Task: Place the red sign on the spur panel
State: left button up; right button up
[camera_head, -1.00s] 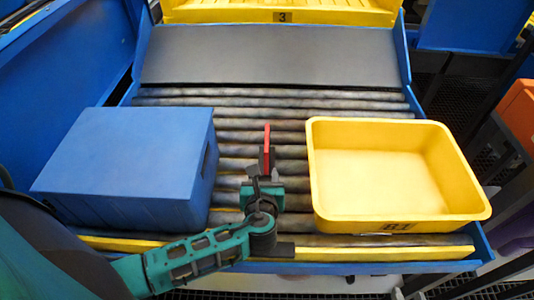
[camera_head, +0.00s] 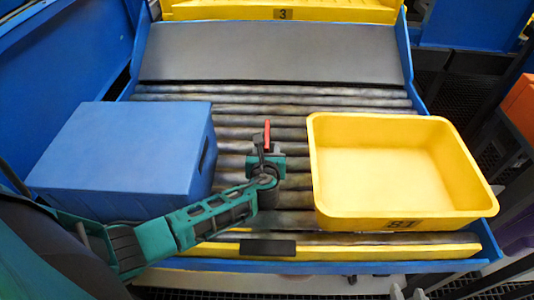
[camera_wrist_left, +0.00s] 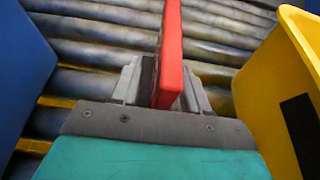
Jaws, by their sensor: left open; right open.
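The red sign (camera_head: 267,134) stands upright and nearly edge-on over the rollers between the blue box and the yellow bin. In the left wrist view the sign (camera_wrist_left: 171,50) is between the two grey fingers of my left gripper (camera_wrist_left: 160,88), which is open around it. In the head view my left gripper (camera_head: 266,152) sits at the sign's near end. A small pale pair of tips at the bottom edge looks like my open right gripper (camera_head: 408,292), mostly cut off. A dark plate (camera_head: 268,247) lies on the yellow front strip; I cannot tell whether it is the spur panel.
A blue box (camera_head: 125,150) stands left and a yellow bin (camera_head: 400,222) right, on the conveyor rollers (camera_head: 270,106). A grey sloped plate (camera_head: 270,52) lies behind, with a yellow tray (camera_head: 215,12) marked 3 beyond. The gap between box and bin is narrow.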

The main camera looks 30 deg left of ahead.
pick_arm(q)
jog(key=shift+c, duration=0.4)
grip_shut()
pick_arm(e)
jog(key=shift+d, duration=0.1)
pick_arm(q)
jog(key=shift+r, duration=0.1)
jog(key=shift+r+p, duration=0.35)
jog(key=shift+r, duration=0.25)
notch_tip(320, 180, up, 9)
jog(key=p, duration=0.3)
jog(key=shift+p, duration=0.35)
notch_tip(320, 180, up, 10)
jog(key=p, duration=0.2)
pick_arm(e)
jog(key=r, duration=0.5)
jog(key=shift+s+d+r, duration=0.3)
jog(key=shift+s+d, duration=0.05)
jog(key=shift+d, duration=0.05)
